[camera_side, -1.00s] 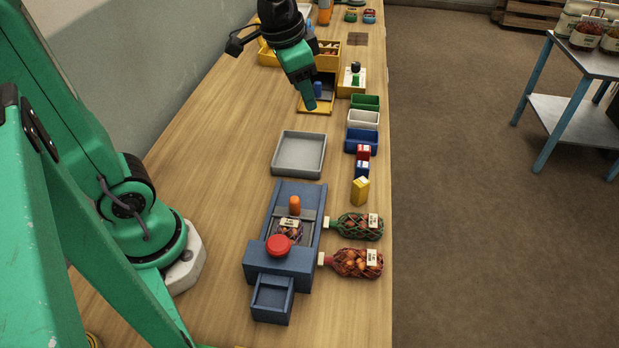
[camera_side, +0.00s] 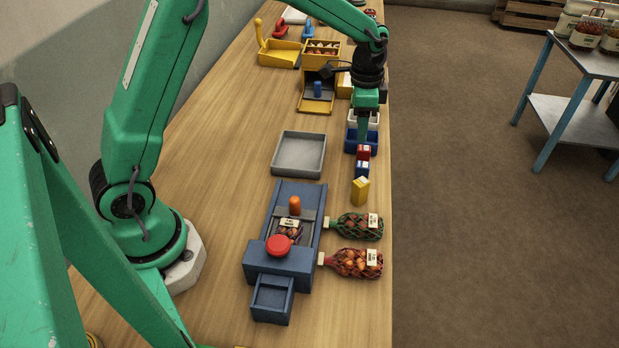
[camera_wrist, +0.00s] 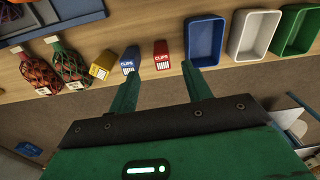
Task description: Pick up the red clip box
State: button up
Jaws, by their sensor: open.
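The red clip box (camera_side: 363,151) stands near the right edge of the bench in the side view, directly behind the blue clip box (camera_side: 362,168). In the wrist view the red clip box (camera_wrist: 161,54) is upright with a white CLIPS label. My gripper (camera_side: 363,138) is above and just behind it in the side view. In the wrist view my gripper (camera_wrist: 160,72) is open and empty, with its fingertips apart. The red clip box shows between and beyond the two tips. The blue clip box (camera_wrist: 130,60) is close to the left fingertip.
A blue bin (camera_wrist: 206,40), a white bin (camera_wrist: 252,32) and a green bin (camera_wrist: 296,30) stand in a row beside the red box. A yellow box (camera_side: 360,191) is in front of the blue clip box. A grey tray (camera_side: 276,168) lies to the left, with bare bench between.

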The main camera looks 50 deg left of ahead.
aim_at(364, 148)
jog(key=shift+w+f, duration=0.5)
jog(key=shift+f, duration=0.4)
jog(key=shift+f, duration=0.1)
jog(key=shift+d+f, duration=0.1)
jog(key=shift+f, duration=1.1)
jog(key=shift+f, duration=0.1)
jog(key=shift+d+f, duration=0.2)
jog(key=shift+f, duration=2.3)
jog(key=shift+w, duration=0.1)
jog(key=c, duration=1.1)
